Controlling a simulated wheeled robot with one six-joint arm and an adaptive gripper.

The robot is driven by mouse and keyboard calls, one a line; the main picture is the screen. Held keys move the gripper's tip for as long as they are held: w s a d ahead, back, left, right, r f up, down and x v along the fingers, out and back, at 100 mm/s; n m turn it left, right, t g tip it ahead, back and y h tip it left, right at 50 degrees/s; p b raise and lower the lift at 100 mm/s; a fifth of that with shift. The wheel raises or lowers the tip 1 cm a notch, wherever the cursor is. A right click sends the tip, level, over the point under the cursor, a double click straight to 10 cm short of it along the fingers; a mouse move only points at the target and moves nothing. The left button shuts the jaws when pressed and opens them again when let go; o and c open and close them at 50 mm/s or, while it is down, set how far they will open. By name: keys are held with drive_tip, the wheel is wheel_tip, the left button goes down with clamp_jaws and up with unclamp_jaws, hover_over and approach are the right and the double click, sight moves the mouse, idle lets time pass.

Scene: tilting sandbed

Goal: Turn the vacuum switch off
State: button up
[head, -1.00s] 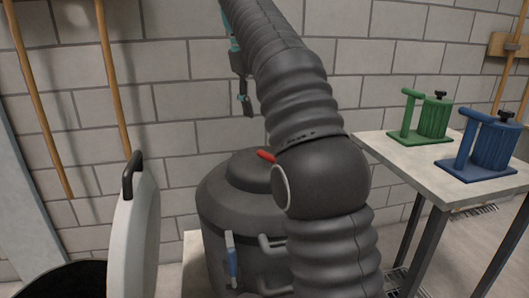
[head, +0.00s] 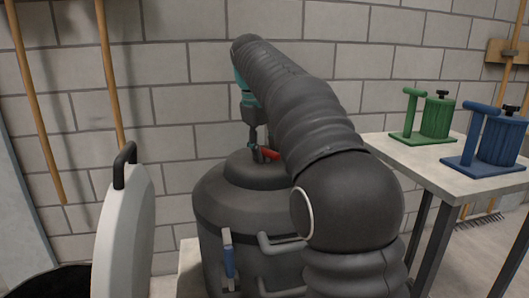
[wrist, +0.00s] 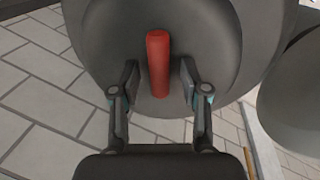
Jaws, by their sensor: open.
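The vacuum (head: 250,205) is a dark grey drum with a domed lid, standing in the middle of the head view, partly hidden by my arm. Its switch is a red lever (wrist: 158,62) on the lid; part of it also shows in the head view (head: 270,153). In the wrist view my gripper (wrist: 160,85) is open, with one finger on each side of the red lever and a gap visible on both sides. In the head view my gripper (head: 258,148) is low over the lid at the lever. I cannot tell whether either finger touches it.
A table (head: 450,165) on the right holds a green device (head: 430,118) and a blue device (head: 490,145). A white lid with a black handle (head: 125,235) stands at front left. Wooden handles lean on the block wall behind.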

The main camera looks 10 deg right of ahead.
drive_tip(key=shift+c, duration=0.2)
clamp_jaws()
drive_tip(key=shift+n+p, duration=0.4)
drive_tip(key=shift+p, duration=0.1)
drive_tip(key=shift+s+r+n+p, duration=0.1)
drive_tip(key=shift+r+n+p, duration=0.05)
drive_tip(key=shift+n+p, duration=0.5)
drive_tip(key=n+y+p, duration=0.1)
drive_tip(key=n+p, duration=0.2)
drive_tip(key=n, duration=0.1)
drive_tip(key=shift+s+n+t, duration=0.1)
drive_tip(key=shift+n+t, duration=0.15)
drive_tip(key=shift+t, duration=0.15)
drive_tip(key=n, duration=0.2)
drive_tip(key=n+y+p, duration=0.1)
drive_tip(key=n, duration=0.2)
drive_tip(key=shift+s+f+p, duration=0.15)
drive_tip(key=shift+f+p, duration=0.05)
drive_tip(key=shift+p, duration=0.1)
drive_tip(key=shift+n, duration=0.3)
